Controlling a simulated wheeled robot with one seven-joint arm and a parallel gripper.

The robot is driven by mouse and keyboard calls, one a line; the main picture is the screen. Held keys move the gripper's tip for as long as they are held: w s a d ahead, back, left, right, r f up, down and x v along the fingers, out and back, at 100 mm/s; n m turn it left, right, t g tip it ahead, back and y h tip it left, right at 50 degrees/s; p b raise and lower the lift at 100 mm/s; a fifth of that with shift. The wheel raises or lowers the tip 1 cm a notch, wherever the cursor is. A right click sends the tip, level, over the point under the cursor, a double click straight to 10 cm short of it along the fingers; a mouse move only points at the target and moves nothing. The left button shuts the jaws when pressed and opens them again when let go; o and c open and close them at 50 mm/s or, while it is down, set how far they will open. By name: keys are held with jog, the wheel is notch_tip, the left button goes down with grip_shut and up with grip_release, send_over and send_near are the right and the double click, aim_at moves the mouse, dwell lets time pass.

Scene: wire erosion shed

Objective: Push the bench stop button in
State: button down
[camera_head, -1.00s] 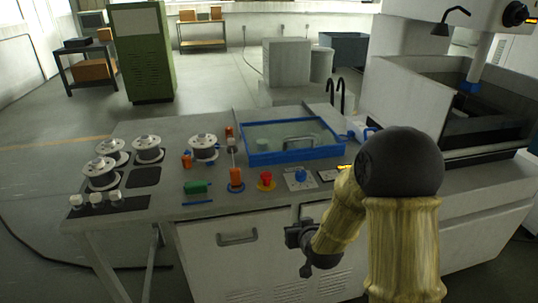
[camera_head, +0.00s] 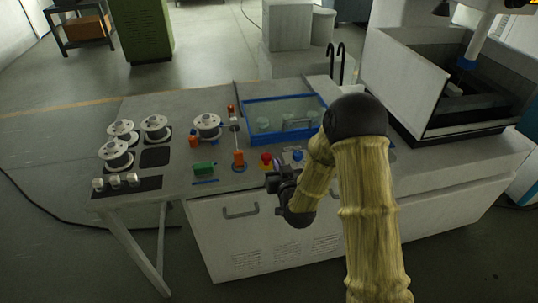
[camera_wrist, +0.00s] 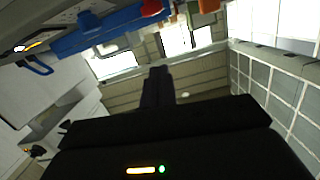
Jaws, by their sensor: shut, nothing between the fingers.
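The bench stop button is a red knob (camera_head: 266,158) on a yellow base near the front edge of the grey bench (camera_head: 190,240). In the wrist view, my shut, empty fingers (camera_wrist: 158,75) point up the picture. A red shape (camera_wrist: 151,8) shows at the top edge there; I cannot tell whether it is the button.
A blue-rimmed glass-topped tray (camera_head: 250,139) lies behind. Several wire spools (camera_head: 207,124) are on the left. A large open metal tank (camera_head: 400,85) stands at right.

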jog(key=p, duration=0.4)
send_over(267, 160)
jog(key=s+d, duration=0.1)
jog(key=f, duration=0.1)
notch_tip(267, 160, down, 2)
jog(key=shift+f+p, duration=0.15)
jog(key=shift+p, duration=0.15)
jog(key=shift+w+a+f+p, duration=0.1)
jog(key=shift+f+p, duration=0.2)
jog(key=shift+f, duration=0.75)
jog(key=shift+f, duration=0.1)
